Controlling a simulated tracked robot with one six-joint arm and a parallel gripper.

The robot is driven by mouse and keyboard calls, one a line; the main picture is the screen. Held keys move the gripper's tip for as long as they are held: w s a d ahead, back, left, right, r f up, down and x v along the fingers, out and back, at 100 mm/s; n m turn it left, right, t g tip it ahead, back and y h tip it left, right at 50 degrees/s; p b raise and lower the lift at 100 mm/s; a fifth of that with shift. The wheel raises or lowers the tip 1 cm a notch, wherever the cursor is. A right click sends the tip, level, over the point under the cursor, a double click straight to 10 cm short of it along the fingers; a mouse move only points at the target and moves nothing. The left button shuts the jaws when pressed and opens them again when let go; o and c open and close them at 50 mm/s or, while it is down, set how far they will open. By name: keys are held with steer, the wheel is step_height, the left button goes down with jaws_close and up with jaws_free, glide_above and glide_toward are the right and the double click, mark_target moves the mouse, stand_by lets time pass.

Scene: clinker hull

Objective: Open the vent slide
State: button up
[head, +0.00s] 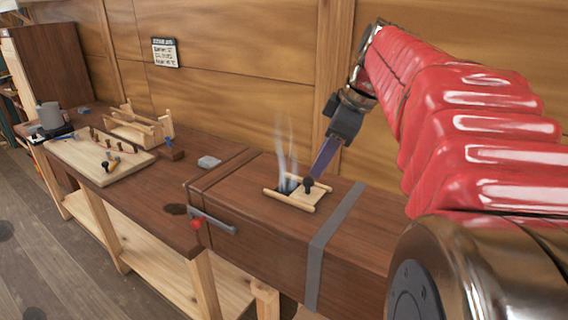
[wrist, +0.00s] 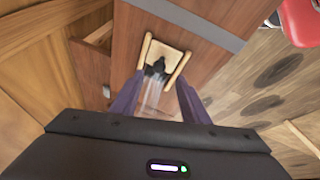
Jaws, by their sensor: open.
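The vent slide (head: 312,195) is a pale wooden plate with a black knob (head: 308,184), set between two light wooden rails on top of a long brown box. A dark gap (head: 286,186) shows at the left end of the rails, and white steam rises from it. My gripper (head: 319,175) is above the slide, with its purple fingers pointing down close to the knob. In the wrist view my gripper (wrist: 159,78) is open and empty, and the knob (wrist: 158,66) appears between and just beyond the fingertips. I cannot tell whether they touch it.
A grey strap (head: 335,235) crosses the box (head: 262,230) to the right of the vent. A lever with a red knob (head: 198,223) is on its front. A workbench to the left holds a board (head: 95,160) with pegs and a wooden rack (head: 137,128). A plank wall stands behind.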

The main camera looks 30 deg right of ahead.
steer(key=v, duration=0.5)
steer(key=shift+s+r, duration=0.25)
steer(key=shift+r, duration=0.1)
steer(key=s+a+f+m, duration=0.4)
steer(key=s+a+f, duration=0.1)
steer(key=a+f, duration=0.5)
steer(key=s+a+f+m+h, duration=0.1)
steer(key=s+a+f+m, duration=0.3)
steer(key=a+f, duration=0.7)
steer(key=shift+s+f+t, duration=0.35)
steer(key=shift+s+t, duration=0.05)
steer(key=shift+s, duration=0.7)
steer(key=shift+a, duration=0.1)
steer(key=shift+c, duration=0.2)
